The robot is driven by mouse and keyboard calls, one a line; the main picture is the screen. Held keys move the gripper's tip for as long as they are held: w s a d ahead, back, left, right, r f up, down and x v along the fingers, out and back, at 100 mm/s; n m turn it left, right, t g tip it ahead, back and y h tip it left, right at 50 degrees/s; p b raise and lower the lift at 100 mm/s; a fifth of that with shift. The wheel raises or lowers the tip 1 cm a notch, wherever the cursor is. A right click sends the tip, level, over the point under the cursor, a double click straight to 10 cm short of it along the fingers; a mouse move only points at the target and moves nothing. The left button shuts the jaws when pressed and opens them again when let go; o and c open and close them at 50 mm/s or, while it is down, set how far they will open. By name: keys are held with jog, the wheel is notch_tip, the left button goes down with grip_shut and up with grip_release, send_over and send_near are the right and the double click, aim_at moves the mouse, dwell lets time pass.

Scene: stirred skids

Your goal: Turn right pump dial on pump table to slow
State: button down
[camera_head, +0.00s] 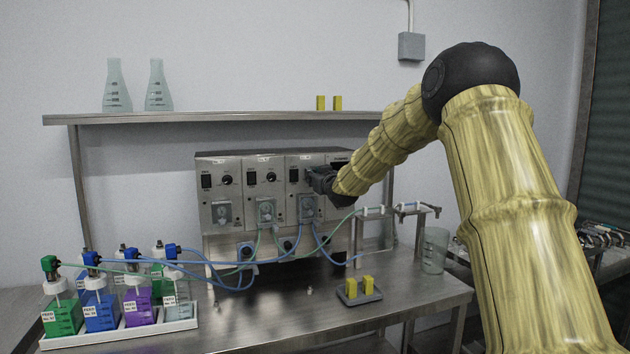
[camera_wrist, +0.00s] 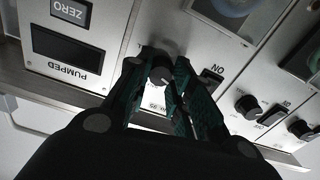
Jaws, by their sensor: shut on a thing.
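The pump unit (camera_head: 240,215) stands on the steel pump table (camera_head: 262,318), with three dial-and-switch panels side by side on its front. My gripper (camera_head: 322,181) reaches in from the right to the rightmost of these panels and hides its dial in the head view. In the wrist view that right dial (camera_wrist: 160,72) is a round black knob. The fingers of my gripper (camera_wrist: 160,82) are shut on it, one on each side. Its pointer and the scale print around it are mostly covered, so its setting cannot be read.
Left (camera_head: 227,180) and middle (camera_head: 271,177) dials are uncovered. Blue and green tubes (camera_head: 240,284) run from the pump heads to bottles in a white tray (camera_head: 125,336). A small grey tray (camera_head: 360,298) and a beaker (camera_head: 434,250) stand at right. A shelf (camera_head: 220,116) hangs above.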

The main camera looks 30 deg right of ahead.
jog(key=n, duration=0.2)
jog(key=n+b, duration=0.1)
jog(key=n, duration=0.1)
jog(key=n+b, duration=0.1)
jog(key=shift+f+n, duration=0.25)
jog(key=shift+n, duration=0.15)
jog(key=n+b, duration=0.1)
jog(key=n, duration=0.3)
jog(key=shift+n+b, duration=0.3)
jog(key=shift+b, duration=0.05)
jog(key=shift+r, duration=0.1)
jog(key=c, duration=1.2)
grip_release()
jog(key=shift+c, duration=0.2)
jog(key=shift+s+r, duration=0.1)
jog(key=v, duration=1.1)
jog(key=shift+s, duration=0.35)
